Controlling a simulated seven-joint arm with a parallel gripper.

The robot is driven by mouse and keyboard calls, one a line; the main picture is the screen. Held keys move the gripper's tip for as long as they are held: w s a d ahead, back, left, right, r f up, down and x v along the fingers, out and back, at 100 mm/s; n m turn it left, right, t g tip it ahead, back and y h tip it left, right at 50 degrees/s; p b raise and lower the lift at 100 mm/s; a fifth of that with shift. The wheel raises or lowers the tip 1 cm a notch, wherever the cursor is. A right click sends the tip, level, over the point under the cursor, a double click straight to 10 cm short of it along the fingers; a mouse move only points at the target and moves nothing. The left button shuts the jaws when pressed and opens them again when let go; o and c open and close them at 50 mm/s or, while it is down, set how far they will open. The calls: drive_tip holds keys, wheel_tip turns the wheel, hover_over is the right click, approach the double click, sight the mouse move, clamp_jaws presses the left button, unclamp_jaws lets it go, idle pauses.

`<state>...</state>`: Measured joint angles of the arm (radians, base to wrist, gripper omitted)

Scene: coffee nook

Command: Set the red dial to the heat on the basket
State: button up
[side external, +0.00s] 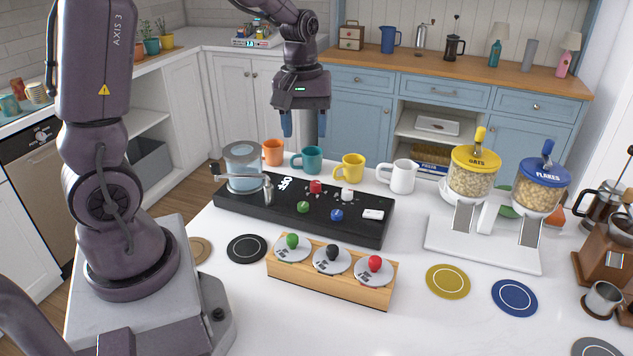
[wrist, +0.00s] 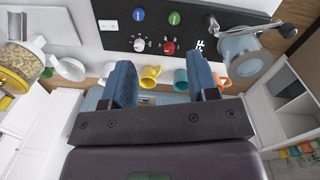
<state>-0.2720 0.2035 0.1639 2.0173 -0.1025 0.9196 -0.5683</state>
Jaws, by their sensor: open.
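A wooden block (side external: 330,285) on the white counter carries a row of round pale dials with green, black and red knobs. The red-knobbed dial (side external: 375,264) is at its right end; its markings are too small to read. Behind it, a black panel (side external: 260,204) also has a small red knob (side external: 315,187), seen in the wrist view too (wrist: 168,47). A woven basket (side external: 429,152) with a blue label sits in a shelf of the blue cabinet; I cannot read the label surely. My gripper (side external: 304,131) is open and empty, above and behind the panel, fingers pointing down.
Two cereal dispensers (side external: 474,176) stand on the right. Coasters, including a mustard one (side external: 447,281), lie around the block. The front counter is clear.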

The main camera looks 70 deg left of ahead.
sight(315, 182)
drive_tip(key=w+a+f+n, duration=0.3)
drive_tip(key=a+f+n, duration=0.15)
drive_tip(key=n, duration=0.45)
drive_tip(key=w+a+f+n, duration=0.4)
drive_tip(key=a+n, duration=0.2)
drive_tip(key=n, duration=0.3)
drive_tip(key=shift+g, duration=0.3)
drive_tip(key=f, duration=1.1)
drive_tip(key=shift+s+d+f, duration=0.2)
drive_tip(key=shift+s+f, duration=0.05)
drive_tip(key=shift+f, duration=0.15)
drive_tip(key=shift+c, duration=0.2)
drive_tip(key=c, duration=0.9)
